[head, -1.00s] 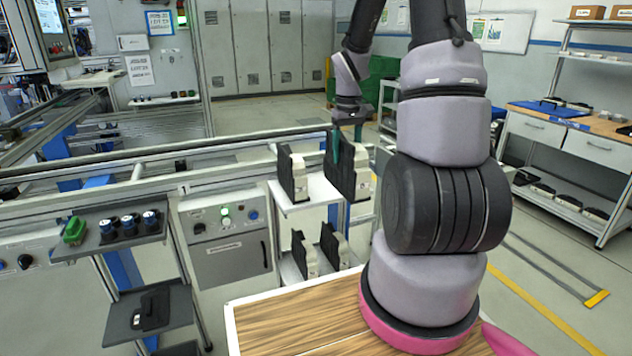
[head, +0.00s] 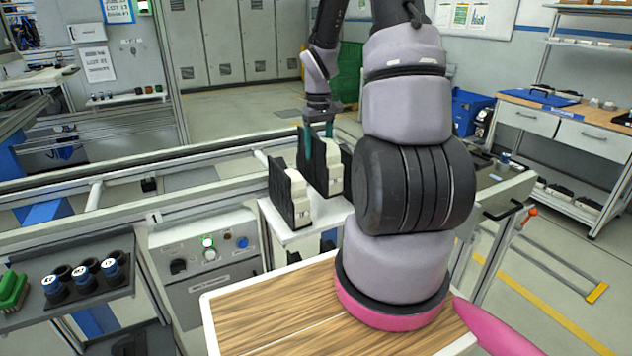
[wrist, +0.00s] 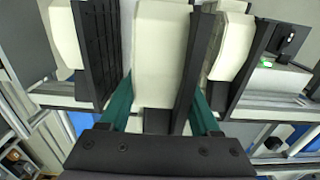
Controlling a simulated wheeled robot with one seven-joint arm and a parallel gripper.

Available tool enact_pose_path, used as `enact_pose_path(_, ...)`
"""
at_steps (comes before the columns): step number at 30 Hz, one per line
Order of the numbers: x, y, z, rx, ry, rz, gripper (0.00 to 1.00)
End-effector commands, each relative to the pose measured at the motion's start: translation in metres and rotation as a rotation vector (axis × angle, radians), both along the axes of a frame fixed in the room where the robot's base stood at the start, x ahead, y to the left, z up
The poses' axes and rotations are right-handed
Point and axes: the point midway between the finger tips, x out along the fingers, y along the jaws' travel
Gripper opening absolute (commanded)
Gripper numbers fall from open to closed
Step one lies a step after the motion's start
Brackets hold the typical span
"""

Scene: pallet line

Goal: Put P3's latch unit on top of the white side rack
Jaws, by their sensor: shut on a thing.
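My gripper (head: 318,148) points down with green fingers on both sides of a latch unit (head: 334,176), a black plate with a cream body. In the wrist view this held unit (wrist: 160,55) sits between the two fingers. The unit is upright at the top of the white side rack (head: 296,237); I cannot tell whether its base touches the shelf. Another black and cream latch unit (head: 290,192) stands on the rack top, nearer and to the left. In the wrist view more units stand on both sides, at left (wrist: 72,40) and right (wrist: 228,45). No P3 label is readable.
My wooden deck (head: 270,310) is close in front of the rack. A control box with a green light (head: 208,252) and a dark shelf with blue-capped cylinders (head: 80,285) are at left. Rails run behind the rack. Floor shows at right.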

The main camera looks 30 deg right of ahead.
Motion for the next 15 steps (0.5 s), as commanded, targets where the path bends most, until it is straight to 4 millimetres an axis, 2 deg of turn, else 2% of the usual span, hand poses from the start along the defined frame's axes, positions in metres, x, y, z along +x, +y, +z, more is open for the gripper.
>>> enact_pose_path(3,0.000,0.000,-0.022,0.001,0.003,0.001,0.00)
enact_pose_path(8,0.001,0.000,-0.036,0.000,0.000,0.001,0.00)
enact_pose_path(15,0.000,0.000,-0.068,0.000,0.001,0.002,0.00)
